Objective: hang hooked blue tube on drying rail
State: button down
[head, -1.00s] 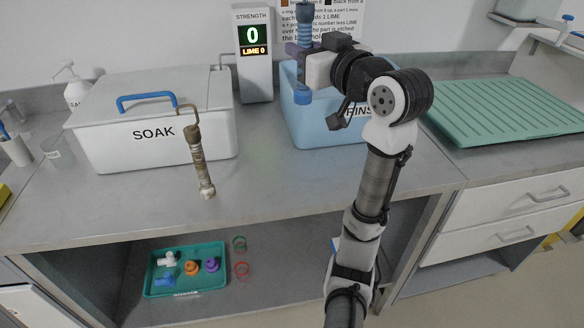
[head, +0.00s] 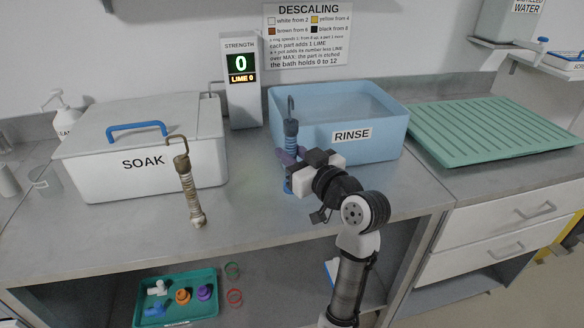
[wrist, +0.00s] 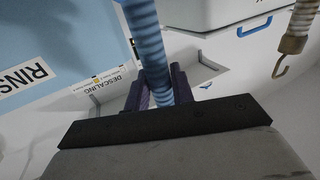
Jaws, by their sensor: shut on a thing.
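The hooked blue tube (head: 291,140) is upright in front of the left part of the rinse bath, its grey hook at the top. My gripper (head: 290,162) is shut on it, with purple fingers around its lower middle. The tube's lower end shows below the fingers. In the wrist view the ribbed blue tube (wrist: 149,45) runs between the two fingers (wrist: 160,88); its hook is out of that frame. I cannot pick out a drying rail in either view.
The blue rinse bath (head: 395,138) is behind my gripper. A white soak box (head: 90,165) with a blue handle is left. A brown-stained hooked tube (head: 188,190) is upright before it. A green ribbed drainboard (head: 490,120) lies right. A teal tray (head: 205,306) with small parts sits below.

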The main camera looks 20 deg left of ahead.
jog(key=shift+f, duration=1.95)
jog(key=shift+f, duration=0.15)
jog(key=c, duration=1.2)
grip_release()
jog(key=shift+r, duration=0.25)
jog(key=b+v, duration=0.2)
jog(key=v, duration=1)
jog(key=shift+f, duration=0.1)
